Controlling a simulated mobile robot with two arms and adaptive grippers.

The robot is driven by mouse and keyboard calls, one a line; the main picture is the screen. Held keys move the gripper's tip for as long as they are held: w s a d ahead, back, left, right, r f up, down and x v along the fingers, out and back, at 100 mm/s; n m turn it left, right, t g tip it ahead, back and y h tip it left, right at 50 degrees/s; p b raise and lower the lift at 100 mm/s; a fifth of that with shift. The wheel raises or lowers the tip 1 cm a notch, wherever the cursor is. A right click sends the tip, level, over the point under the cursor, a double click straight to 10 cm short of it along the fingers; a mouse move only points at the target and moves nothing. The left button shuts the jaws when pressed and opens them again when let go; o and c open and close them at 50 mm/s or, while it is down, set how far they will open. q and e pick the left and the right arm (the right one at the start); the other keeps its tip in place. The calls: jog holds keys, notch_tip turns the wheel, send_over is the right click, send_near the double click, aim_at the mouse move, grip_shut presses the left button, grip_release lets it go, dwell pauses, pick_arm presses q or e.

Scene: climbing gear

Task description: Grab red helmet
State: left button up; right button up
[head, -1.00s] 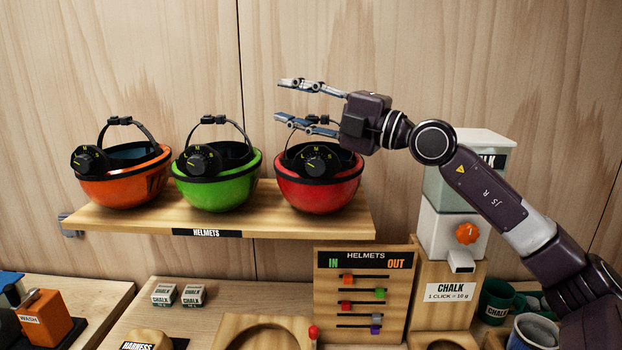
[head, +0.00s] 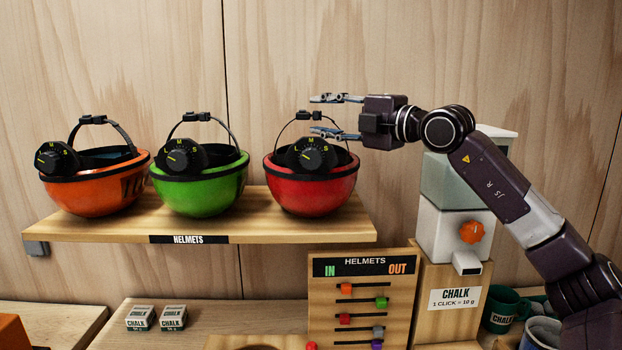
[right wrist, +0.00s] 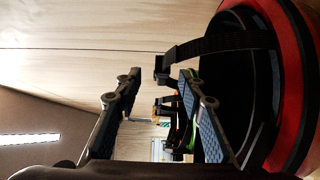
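The red helmet (head: 311,192) sits upside down at the right end of the helmet shelf (head: 260,225), with its black strap arched above it and a black size dial on its front. My right gripper (head: 328,115) is open, its fingers pointing left at the height of the strap. In the right wrist view the red helmet (right wrist: 298,80) fills the right side, and the strap (right wrist: 215,45) reaches in beyond the open fingers (right wrist: 158,92). I cannot tell whether the strap lies between the fingers. My left gripper is not in view.
A green helmet (head: 201,190) and an orange helmet (head: 95,190) sit to the left on the same shelf. Below are the helmets slider board (head: 362,262) and small chalk boxes (head: 140,317). A chalk dispenser (head: 445,225) stands close under my right arm.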

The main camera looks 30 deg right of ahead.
aim_at(307, 114)
jog(key=p+x, duration=0.2)
jog(key=x, duration=0.1)
jog(key=shift+w+a+r+p, duration=0.15)
jog(key=shift+w+a+p, duration=0.1)
jog(key=shift+p, duration=0.05)
jog(key=shift+w+a, duration=0.1)
jog(key=shift+w, duration=0.25)
jog(key=shift+w+f, duration=0.25)
jog(key=shift+w, duration=0.1)
